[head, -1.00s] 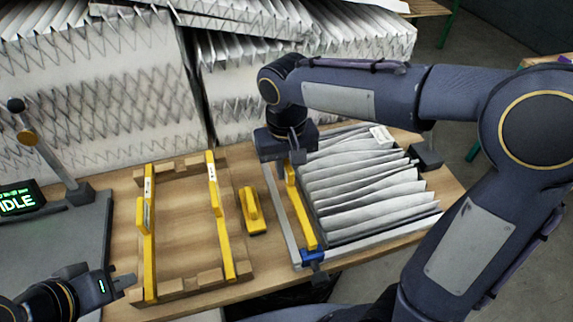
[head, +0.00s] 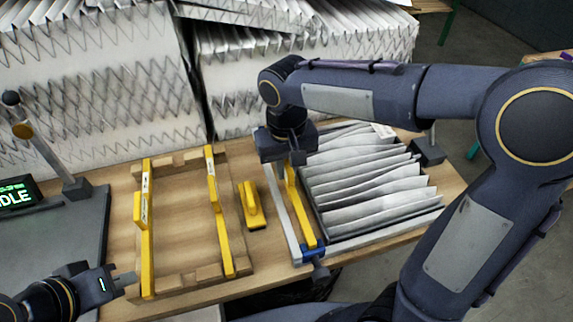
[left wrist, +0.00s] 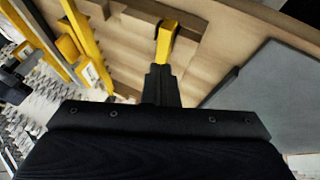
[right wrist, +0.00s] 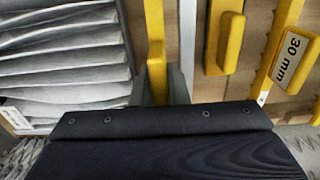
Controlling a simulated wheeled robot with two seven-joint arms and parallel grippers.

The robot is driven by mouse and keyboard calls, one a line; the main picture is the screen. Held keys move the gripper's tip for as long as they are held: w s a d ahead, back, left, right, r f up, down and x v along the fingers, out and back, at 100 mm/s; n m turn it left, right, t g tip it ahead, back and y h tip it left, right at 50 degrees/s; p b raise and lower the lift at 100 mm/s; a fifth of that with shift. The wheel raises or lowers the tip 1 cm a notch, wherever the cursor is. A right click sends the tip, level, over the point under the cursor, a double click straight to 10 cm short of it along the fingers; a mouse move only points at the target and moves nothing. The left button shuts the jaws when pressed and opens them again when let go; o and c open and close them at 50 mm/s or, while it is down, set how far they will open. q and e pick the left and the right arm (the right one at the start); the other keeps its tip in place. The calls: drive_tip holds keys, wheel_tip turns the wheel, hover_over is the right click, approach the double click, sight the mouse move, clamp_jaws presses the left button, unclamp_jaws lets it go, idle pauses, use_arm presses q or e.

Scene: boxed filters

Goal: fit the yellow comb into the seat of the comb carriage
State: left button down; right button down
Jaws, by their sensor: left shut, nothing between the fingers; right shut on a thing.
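The yellow comb (head: 303,218) lies lengthwise along the comb carriage, a pale metal rail (head: 283,222) with a blue end block (head: 313,252) at its near end. My right gripper (head: 292,160) is over the comb's far part, shut on its raised grip, which also shows in the right wrist view (right wrist: 156,72). The comb's near end is close to the blue block. I cannot tell whether its underside is in the seat. My left gripper (head: 130,279) is shut and empty, beside the near end of the wooden frame; its fingertips also show in the left wrist view (left wrist: 160,82).
The wooden frame (head: 185,282) carries two yellow combs, left (head: 147,255) and right (head: 222,232). A small yellow block (head: 252,208) stands between frame and carriage. A pleated filter (head: 375,195) lies right of the carriage. Tall pleated packs (head: 90,100) stand behind.

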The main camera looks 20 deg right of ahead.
sight(288, 161)
drive_tip(key=shift+f, duration=0.4)
drive_tip(key=c, duration=1.3)
unclamp_jaws()
drive_tip(key=shift+c, duration=0.2)
wheel_tip(288, 161, up, 8)
drive_tip(key=shift+d+f, duration=0.1)
drive_tip(key=shift+d, duration=0.05)
